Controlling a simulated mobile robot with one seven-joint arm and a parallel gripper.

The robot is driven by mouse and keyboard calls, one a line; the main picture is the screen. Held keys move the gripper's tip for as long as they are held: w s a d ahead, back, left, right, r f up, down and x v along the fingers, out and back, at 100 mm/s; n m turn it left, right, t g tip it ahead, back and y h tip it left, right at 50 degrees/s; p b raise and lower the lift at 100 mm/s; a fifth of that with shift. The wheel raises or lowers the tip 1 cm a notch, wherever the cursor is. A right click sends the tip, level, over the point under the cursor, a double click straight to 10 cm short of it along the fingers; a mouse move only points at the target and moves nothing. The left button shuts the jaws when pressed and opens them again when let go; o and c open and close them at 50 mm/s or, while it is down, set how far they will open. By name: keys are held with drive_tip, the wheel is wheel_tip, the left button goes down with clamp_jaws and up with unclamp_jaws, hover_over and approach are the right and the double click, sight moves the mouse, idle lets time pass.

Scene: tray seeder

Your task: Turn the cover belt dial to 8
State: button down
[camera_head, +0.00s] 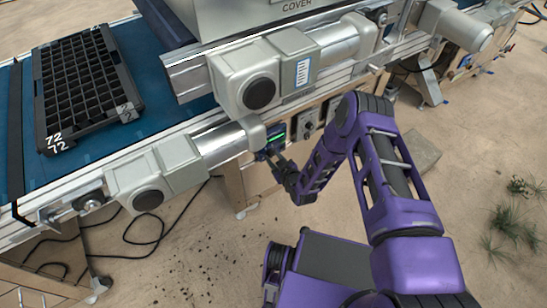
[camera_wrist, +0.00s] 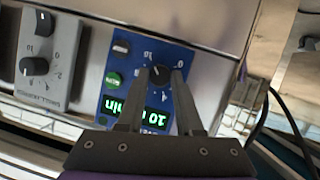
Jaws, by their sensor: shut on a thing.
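A blue control panel (camera_wrist: 183,48) with a black round dial (camera_wrist: 160,72) shows upside down in the wrist view. White scale marks ring the dial, with 4, 8 and 16 among those I can make out. My gripper (camera_wrist: 163,78) is shut on the dial, one finger on each side of it. The dial's pointer is too small to read surely. A green-lit display (camera_wrist: 135,108) below it reads 10 with a unit partly hidden by a finger. In the head view, my gripper (camera_head: 278,164) is at the panel (camera_head: 272,141), which is partly hidden.
A grey panel (camera_wrist: 68,50) with two black knobs is to the left. A seed tray (camera_head: 127,92) lies on the blue conveyor belt (camera_head: 165,110).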

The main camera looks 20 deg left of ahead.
drive_tip(key=shift+n, duration=0.3)
drive_tip(key=n+t, duration=0.1)
drive_tip(key=n+t+h, duration=0.1)
drive_tip(key=n, duration=0.1)
drive_tip(key=shift+s+a+f, duration=0.15)
drive_tip(key=shift+s+f, duration=0.05)
drive_tip(key=shift+f+n+t+h, duration=0.15)
drive_tip(key=shift+n+t+h, duration=0.15)
drive_tip(key=shift+n+t, duration=1.35)
drive_tip(key=shift+n+g, duration=0.35)
drive_tip(key=shift+n, duration=0.1)
drive_tip(key=c, duration=0.6)
unclamp_jaws()
drive_tip(key=shift+o, duration=0.2)
drive_tip(key=shift+s, duration=0.1)
